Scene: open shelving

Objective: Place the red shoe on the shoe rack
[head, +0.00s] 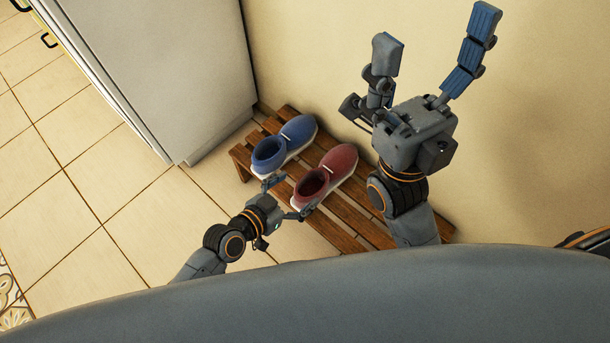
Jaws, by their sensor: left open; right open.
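A red shoe (339,166) with a white sole sits on the slatted wooden shoe rack (368,232), beside a blue shoe (298,131). Both toes point up and to the right in the picture. My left gripper (281,197) is open at the heel end of the red shoe, with one finger near the heels of each shoe. I cannot tell whether it touches either shoe. My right gripper (431,45) is open and empty, raised above the right part of the rack, fingers pointing up in the picture. My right arm hides part of the rack.
A grey-white cabinet or appliance (160,70) stands to the left of the rack. A beige wall (320,50) runs behind it. The tiled floor (90,200) at left is clear. The rack's slats right of the red shoe look empty where visible.

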